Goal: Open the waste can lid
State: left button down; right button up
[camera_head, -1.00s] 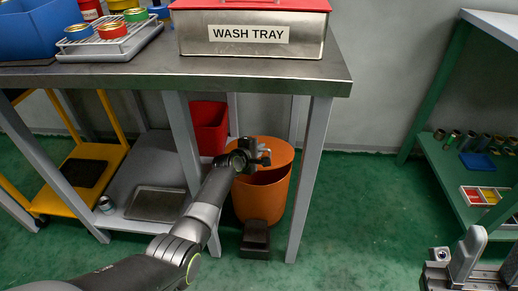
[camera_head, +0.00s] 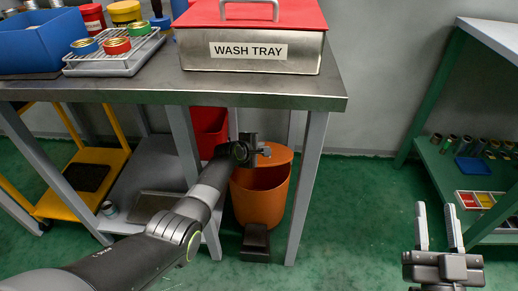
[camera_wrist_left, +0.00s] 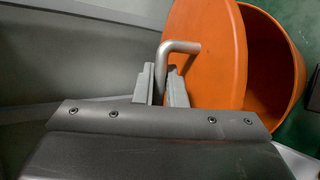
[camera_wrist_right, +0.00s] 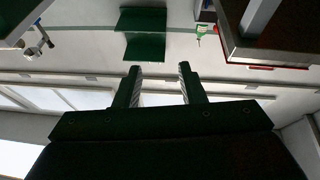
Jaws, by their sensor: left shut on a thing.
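The orange waste can (camera_head: 260,200) stands on the green floor under the steel table. Its orange lid (camera_head: 279,154) is tilted up at the back, and the can's mouth shows open below it. In the left wrist view the lid (camera_wrist_left: 210,45) carries a bent metal handle (camera_wrist_left: 178,47). My left gripper (camera_head: 262,152) is at the lid; in its wrist view its fingers (camera_wrist_left: 165,85) are shut on the handle. A black pedal-like block (camera_head: 255,242) is at the can's foot. My right gripper (camera_head: 437,228) is open and empty, away from the can at the right.
The table (camera_head: 250,94) with the wash tray (camera_head: 250,50) stands above the can, its leg (camera_head: 305,190) just right of it. A red bin (camera_head: 209,130) is behind the can. A green shelf (camera_head: 460,175) stands at the right. The floor between is clear.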

pick_arm(q)
jog(key=shift+w+r+g, duration=0.3)
jog(key=shift+w+r, duration=0.1)
jog(key=shift+r, duration=0.15)
jog(key=shift+w+r+g, duration=0.3)
jog(key=shift+w+r+n+g, duration=0.3)
jog(key=shift+w+r, duration=0.35)
jog(key=shift+w, duration=0.05)
pick_arm(e)
jog(key=shift+w+f+g, duration=0.15)
jog(key=shift+f+g, duration=0.15)
jog(key=shift+f, duration=0.1)
jog(key=shift+r, duration=0.1)
